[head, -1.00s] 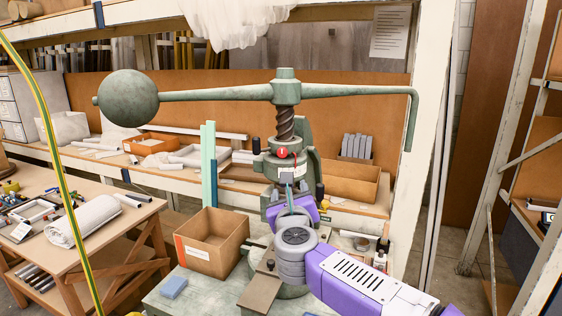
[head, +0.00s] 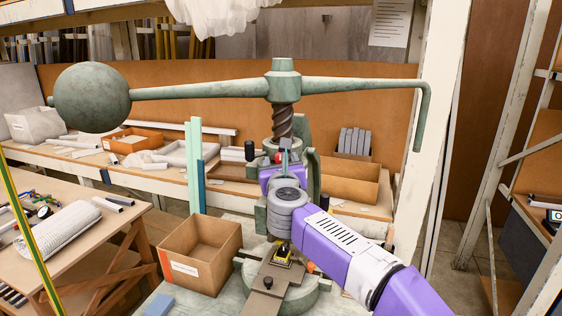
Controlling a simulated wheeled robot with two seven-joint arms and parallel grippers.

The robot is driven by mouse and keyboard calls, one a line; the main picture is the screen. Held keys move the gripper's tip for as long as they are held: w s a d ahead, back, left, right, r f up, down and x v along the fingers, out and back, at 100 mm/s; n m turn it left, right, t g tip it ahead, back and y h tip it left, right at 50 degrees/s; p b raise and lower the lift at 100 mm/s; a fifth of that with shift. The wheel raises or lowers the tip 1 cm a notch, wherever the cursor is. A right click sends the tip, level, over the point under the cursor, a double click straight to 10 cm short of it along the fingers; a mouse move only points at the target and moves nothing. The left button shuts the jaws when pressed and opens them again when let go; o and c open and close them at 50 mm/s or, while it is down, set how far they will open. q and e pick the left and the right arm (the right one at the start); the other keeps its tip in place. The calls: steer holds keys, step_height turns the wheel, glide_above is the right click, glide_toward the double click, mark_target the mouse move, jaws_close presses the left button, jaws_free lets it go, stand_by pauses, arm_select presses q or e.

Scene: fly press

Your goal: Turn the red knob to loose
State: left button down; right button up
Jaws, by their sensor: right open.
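The green fly press has a long bar (head: 205,88) with a ball weight (head: 92,97) at its left end and a bent handle at its right. Its screw (head: 282,122) runs down from the bar. A small part of the red knob (head: 279,157) shows below the screw. My right arm comes in from the lower right, and my right gripper (head: 284,148) is open in front of the knob. It hides most of the knob, and I cannot tell whether the fingers touch it. My left gripper is out of view.
A yellow and black piece (head: 283,251) sits on the bed under my arm. A workbench (head: 60,245) is at left. Shelves with boxes stand behind.

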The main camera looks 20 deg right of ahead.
steer(key=shift+w, duration=0.1)
steer(key=c, duration=1)
steer(key=shift+r+n+p, duration=0.2)
steer(key=shift+n+p, duration=0.7)
steer(key=shift+p, duration=0.2)
steer(key=shift+c, duration=0.2)
steer(key=n+p, duration=0.5)
steer(key=p, duration=0.1)
steer(key=n+g+p, duration=0.1)
steer(key=n+p, duration=0.5)
steer(key=shift+r+h, duration=0.15)
steer(key=shift+h, duration=0.15)
steer(key=shift+a+n+g+h+p, duration=0.1)
steer(key=shift+n+g+h+p, duration=0.3)
steer(key=shift+n+p, duration=1.5)
steer(key=shift+f, duration=0.2)
steer(key=o, duration=1)
steer(key=shift+o, duration=0.2)
